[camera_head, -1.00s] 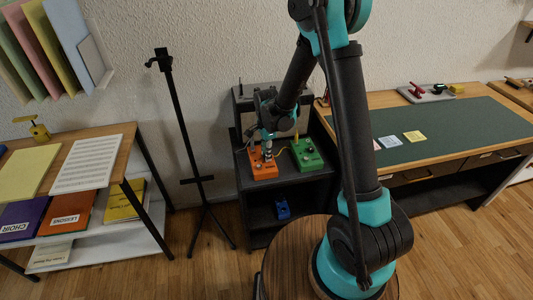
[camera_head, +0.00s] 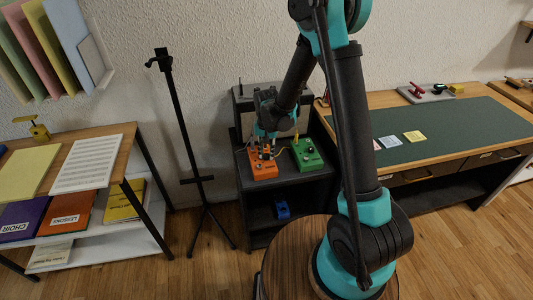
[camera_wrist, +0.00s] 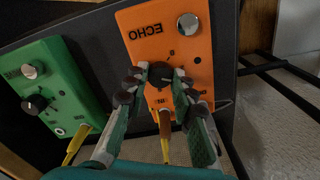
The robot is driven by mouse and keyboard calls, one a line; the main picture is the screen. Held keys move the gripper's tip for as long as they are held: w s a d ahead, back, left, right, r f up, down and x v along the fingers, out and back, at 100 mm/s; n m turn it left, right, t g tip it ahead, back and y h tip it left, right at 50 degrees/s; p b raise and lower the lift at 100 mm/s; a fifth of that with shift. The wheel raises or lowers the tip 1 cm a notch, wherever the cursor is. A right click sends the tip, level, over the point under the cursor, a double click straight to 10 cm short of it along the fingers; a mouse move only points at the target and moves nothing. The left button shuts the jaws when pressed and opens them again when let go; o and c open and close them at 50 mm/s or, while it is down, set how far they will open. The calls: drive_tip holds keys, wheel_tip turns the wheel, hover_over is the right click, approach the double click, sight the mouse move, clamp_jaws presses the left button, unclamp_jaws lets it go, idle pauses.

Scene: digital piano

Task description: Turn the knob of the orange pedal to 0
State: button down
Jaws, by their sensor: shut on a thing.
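The orange pedal (camera_head: 262,171) stands on the top of a dark shelf unit. In the head view my gripper (camera_head: 266,151) is down at the pedal and hides the knob. The knob's exact pointer reading cannot be told.
A green pedal (camera_head: 307,154) stands close to the right of the orange one. A blue pedal (camera_head: 283,210) sits on the lower shelf. A black stand (camera_head: 186,150) rises to the left.

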sight(267, 155)
drive_tip(key=n, duration=1.4)
drive_tip(key=shift+n, duration=0.3)
idle(0.4)
drive_tip(key=c, duration=1.3)
unclamp_jaws()
drive_tip(key=shift+o, duration=0.2)
wheel_tip(267, 155, up, 12)
